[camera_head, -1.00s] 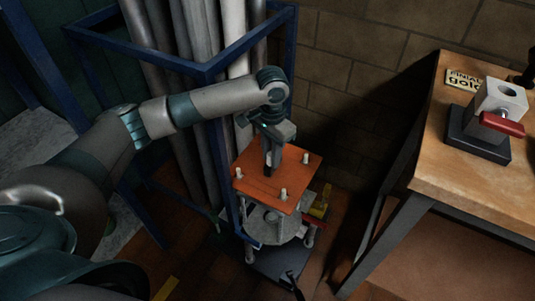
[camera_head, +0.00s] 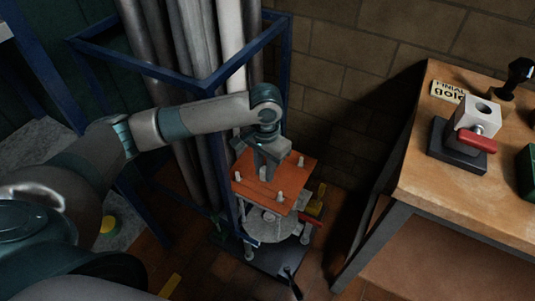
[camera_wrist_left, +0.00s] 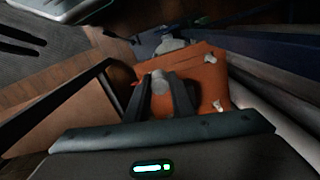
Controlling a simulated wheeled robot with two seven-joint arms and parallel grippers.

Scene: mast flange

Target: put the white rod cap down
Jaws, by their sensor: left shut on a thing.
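My left gripper (camera_head: 263,171) points down over the orange square plate (camera_head: 258,191), which tops a small stand. In the left wrist view its two fingers (camera_wrist_left: 161,100) are closed on a pale, rounded piece (camera_wrist_left: 160,82), which looks like the white rod cap. In the head view the held cap (camera_head: 262,175) shows only as a small pale bit below the jaws. I cannot tell whether it touches the plate. Other white pegs stand on the plate, at its left (camera_head: 238,171), front (camera_head: 279,197) and right (camera_head: 301,162). My right gripper is out of view.
A blue frame (camera_head: 200,75) with tall grey pipes (camera_head: 203,120) stands close to the left and behind. A wooden table (camera_head: 430,180) at the right holds a white block with a red handle (camera_head: 477,140). A brick wall (camera_head: 345,60) is behind.

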